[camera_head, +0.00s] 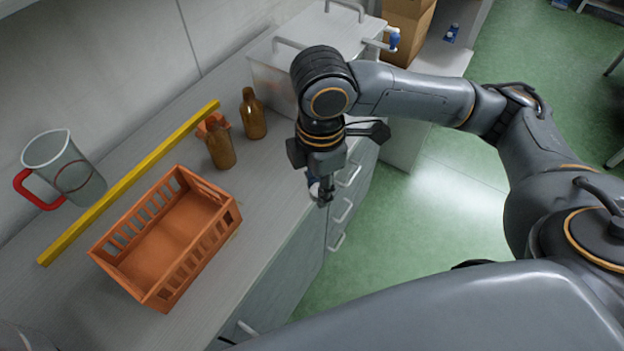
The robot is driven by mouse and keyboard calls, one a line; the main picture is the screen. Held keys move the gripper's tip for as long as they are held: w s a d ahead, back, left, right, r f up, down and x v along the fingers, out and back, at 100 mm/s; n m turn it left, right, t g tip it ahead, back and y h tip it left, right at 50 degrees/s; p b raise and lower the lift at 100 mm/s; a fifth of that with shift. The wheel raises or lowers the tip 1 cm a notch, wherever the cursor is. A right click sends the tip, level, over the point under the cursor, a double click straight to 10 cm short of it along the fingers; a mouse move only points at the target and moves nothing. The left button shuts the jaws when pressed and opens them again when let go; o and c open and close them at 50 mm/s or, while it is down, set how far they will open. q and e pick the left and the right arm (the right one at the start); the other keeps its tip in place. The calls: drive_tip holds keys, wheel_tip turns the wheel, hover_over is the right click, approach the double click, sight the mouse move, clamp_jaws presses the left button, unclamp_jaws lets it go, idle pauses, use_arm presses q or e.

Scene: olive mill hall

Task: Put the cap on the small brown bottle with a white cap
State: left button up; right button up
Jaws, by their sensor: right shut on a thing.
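Two brown bottles stand upright on the grey counter: one (253,117) farther back, with no cap visible on its neck, and one (220,150) nearer, with an orange object (208,124) close behind its top. I cannot tell whether the nearer bottle is capped. My right gripper (323,196) points down near the counter's front edge, to the right of both bottles and apart from them. It is shut on a small white and bluish thing (314,189), mostly hidden by the fingers; it may be the white cap. My left gripper is out of view.
An orange slatted crate (160,302) stands at the counter's front. A yellow bar (130,180) lies behind it, with a clear jug with a red handle (75,178) at left. A translucent container (272,82) stands at the back. Drawer handles (341,212) project below the counter.

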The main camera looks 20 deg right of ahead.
idle(0.3)
drive_tip(key=m, duration=0.3)
drive_tip(key=shift+w+d+f+m, duration=0.1)
drive_tip(key=shift+w+d+m, duration=0.05)
drive_tip(key=shift+d+m, duration=0.25)
drive_tip(key=d+m, duration=0.1)
drive_tip(key=m, duration=0.8)
drive_tip(key=d+m, duration=0.1)
drive_tip(key=m, duration=0.4)
drive_tip(key=shift+w+d+f, duration=0.2)
drive_tip(key=shift+w+d, duration=0.1)
drive_tip(key=shift+w, duration=0.05)
